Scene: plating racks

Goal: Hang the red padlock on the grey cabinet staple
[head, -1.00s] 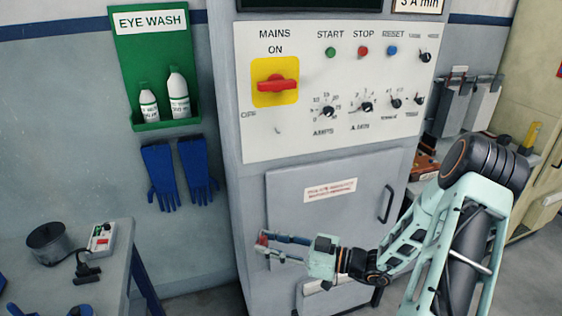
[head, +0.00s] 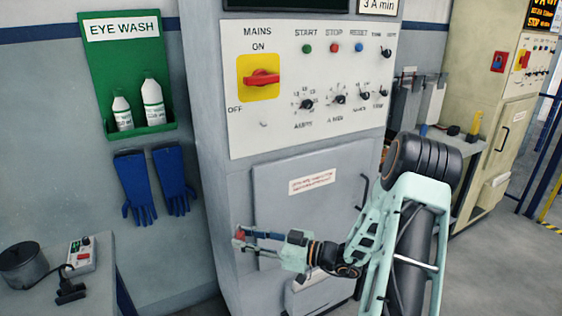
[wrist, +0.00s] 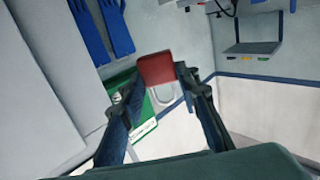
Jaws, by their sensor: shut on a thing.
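My gripper (head: 246,238) is shut on the red padlock (head: 239,237), in front of the lower left part of the grey cabinet (head: 213,190). In the wrist view the padlock's red body (wrist: 156,67) sits between the fingertips (wrist: 154,84). Its pale shackle shows below the body in that picture, over the green and white background. I cannot make out the staple for certain in either view. A small pale mark (head: 263,124) shows on the cabinet's control panel below the yellow mains switch, too small to identify.
The grey cabinet door (head: 310,215) has a dark handle (head: 362,190) on its right. Blue gloves (head: 155,186) and a green eye wash shelf (head: 150,128) are on the wall at left. A bench (head: 35,297) with a pot and a control box stands at lower left.

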